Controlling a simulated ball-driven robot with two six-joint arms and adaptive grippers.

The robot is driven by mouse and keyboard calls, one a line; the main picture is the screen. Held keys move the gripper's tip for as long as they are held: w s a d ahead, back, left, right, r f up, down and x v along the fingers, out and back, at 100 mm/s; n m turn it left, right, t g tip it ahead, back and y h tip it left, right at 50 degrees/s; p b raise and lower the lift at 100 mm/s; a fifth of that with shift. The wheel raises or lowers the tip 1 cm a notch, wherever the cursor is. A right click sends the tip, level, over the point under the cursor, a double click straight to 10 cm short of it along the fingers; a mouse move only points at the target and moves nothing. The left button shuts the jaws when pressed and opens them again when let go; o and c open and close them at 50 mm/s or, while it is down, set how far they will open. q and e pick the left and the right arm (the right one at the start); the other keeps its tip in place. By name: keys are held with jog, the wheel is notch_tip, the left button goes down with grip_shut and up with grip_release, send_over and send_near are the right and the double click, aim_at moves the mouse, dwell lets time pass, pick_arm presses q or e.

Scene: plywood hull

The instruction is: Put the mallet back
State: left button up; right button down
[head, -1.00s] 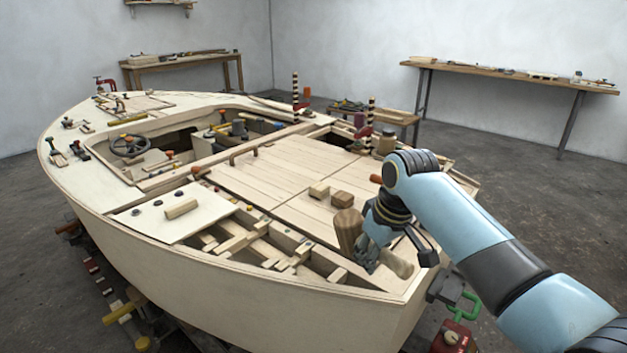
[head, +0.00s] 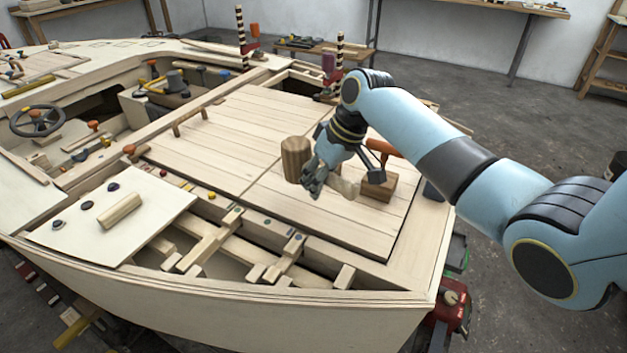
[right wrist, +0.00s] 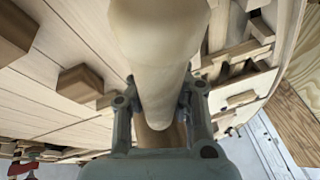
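The mallet has a brown wooden barrel head (head: 296,158) and a pale handle (head: 345,186). My right gripper (head: 316,180) is shut on the handle close to the head, over the planked deck panel (head: 238,140). In the right wrist view the handle (right wrist: 160,45) points towards the camera between my two fingers (right wrist: 158,112). Part of the darker head (right wrist: 160,136) shows beyond them. I cannot tell whether the mallet touches the deck. My left gripper is not in view.
A brown block (head: 378,187) lies on the deck just right of the mallet. Open hull framing (head: 225,240) runs in front of the panel. A pale board (head: 112,215) with a small wooden block is at left. Striped posts (head: 241,35) stand behind.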

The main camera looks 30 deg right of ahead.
aim_at(313, 214)
notch_tip(313, 214, down, 5)
jog(key=b, duration=0.5)
jog(key=shift+f, duration=0.55)
jog(key=shift+s+f, duration=0.1)
jog(key=shift+f, duration=0.1)
jog(key=c, duration=1.4)
grip_release()
jog(key=shift+f, duration=0.15)
jog(key=v, duration=1.2)
